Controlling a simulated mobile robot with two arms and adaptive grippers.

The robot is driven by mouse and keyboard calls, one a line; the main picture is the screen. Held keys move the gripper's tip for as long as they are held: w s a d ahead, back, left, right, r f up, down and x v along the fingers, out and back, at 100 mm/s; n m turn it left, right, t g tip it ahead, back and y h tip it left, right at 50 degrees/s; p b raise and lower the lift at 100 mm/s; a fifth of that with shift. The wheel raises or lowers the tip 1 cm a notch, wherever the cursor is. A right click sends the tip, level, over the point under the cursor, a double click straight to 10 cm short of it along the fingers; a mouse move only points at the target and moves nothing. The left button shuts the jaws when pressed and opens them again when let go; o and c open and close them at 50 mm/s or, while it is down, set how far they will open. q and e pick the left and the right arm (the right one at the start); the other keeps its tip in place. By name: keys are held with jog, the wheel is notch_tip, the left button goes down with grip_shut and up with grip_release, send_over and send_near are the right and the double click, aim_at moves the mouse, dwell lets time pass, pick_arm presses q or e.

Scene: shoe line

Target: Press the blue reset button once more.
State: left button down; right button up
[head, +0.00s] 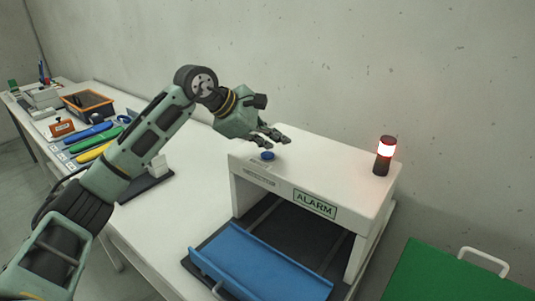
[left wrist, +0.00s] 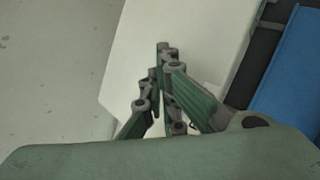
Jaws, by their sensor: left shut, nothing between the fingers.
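The blue reset button (head: 267,155) sits on the top of a white arch-shaped housing (head: 345,176), near its left front edge. My left gripper (head: 283,138) is shut and empty. In the head view its fingertips show just above and to the right of the button; I cannot tell the exact height between them. In the left wrist view the closed fingers (left wrist: 163,48) are over the white surface, and the button does not show there. A signal lamp (head: 385,154) on the housing is lit red. My right gripper is not in view.
An ALARM sign (head: 314,204) is on the housing's front. A blue tray (head: 258,268) lies at the opening below. A green surface with a white handle (head: 484,262) is at right. Tools and an orange bin (head: 87,103) stand on the far-left table. A concrete wall is behind.

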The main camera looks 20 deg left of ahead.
pick_arm(q)
jog(key=shift+f, duration=0.1)
dwell(0.5)
jog(key=shift+f+b, duration=0.35)
jog(key=shift+f+b, duration=0.45)
jog(key=shift+f, duration=0.1)
dwell(0.6)
dwell(0.3)
jog(key=shift+r+p, duration=0.65)
jog(key=shift+r, duration=0.35)
notch_tip(320, 180, up, 5)
jog(key=p, duration=0.3)
jog(key=shift+a+f, duration=0.1)
dwell(0.5)
